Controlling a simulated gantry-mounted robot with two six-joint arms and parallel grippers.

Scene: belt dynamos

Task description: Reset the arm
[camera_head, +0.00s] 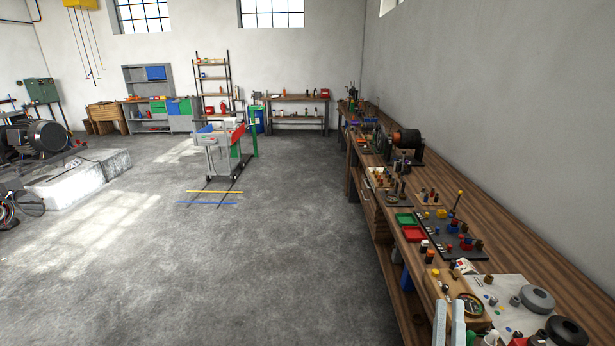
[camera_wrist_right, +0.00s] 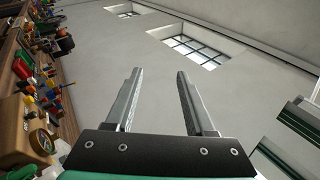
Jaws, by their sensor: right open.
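My right gripper (camera_head: 449,322) shows at the bottom edge of the head view, beside the front of the long wooden workbench (camera_head: 514,238). In the right wrist view its two grey fingers (camera_wrist_right: 161,100) stand well apart with nothing between them. They point toward a plain wall with windows. Most of the right arm is out of frame. My left gripper is not in either view.
The workbench along the right wall holds a red tray (camera_head: 414,234), a green tray (camera_head: 405,219), a dark board with small parts and grey rings (camera_head: 538,299). A trolley (camera_head: 221,150) stands mid-room. The concrete floor (camera_head: 280,270) left of the bench is clear.

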